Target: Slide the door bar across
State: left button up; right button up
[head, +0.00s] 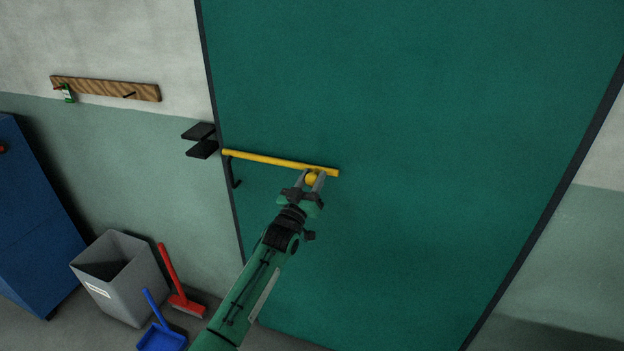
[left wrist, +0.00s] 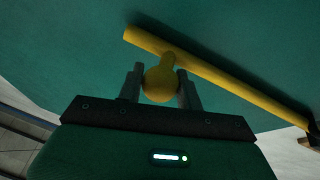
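The yellow door bar (head: 270,160) lies across the green door (head: 420,150), near its left edge. Its left end is at the door's edge and does not lie between the two black plates of the wall bracket (head: 201,150). A round yellow knob (left wrist: 161,84) sticks out near the bar's right end. My left gripper (head: 312,176) is at the knob, with one finger on each side; in the left wrist view both fingers appear to touch it. My right gripper is not in view.
A black hook-like guide (head: 234,175) is on the door under the bar's left part. A wooden rack (head: 105,88) hangs on the wall. A grey bin (head: 130,285), red broom (head: 183,300), blue dustpan (head: 162,338) and blue cabinet (head: 35,230) stand at the lower left.

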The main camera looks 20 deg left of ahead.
pick_arm(q)
grip_shut()
jog(key=a+b, duration=0.3)
jog(key=a, duration=0.9)
jog(key=shift+w+a, duration=0.15)
jog(key=shift+w, duration=0.1)
jog(key=shift+o, duration=1.6)
grip_release()
jog(key=shift+o, duration=1.2)
jog(key=shift+a, duration=0.2)
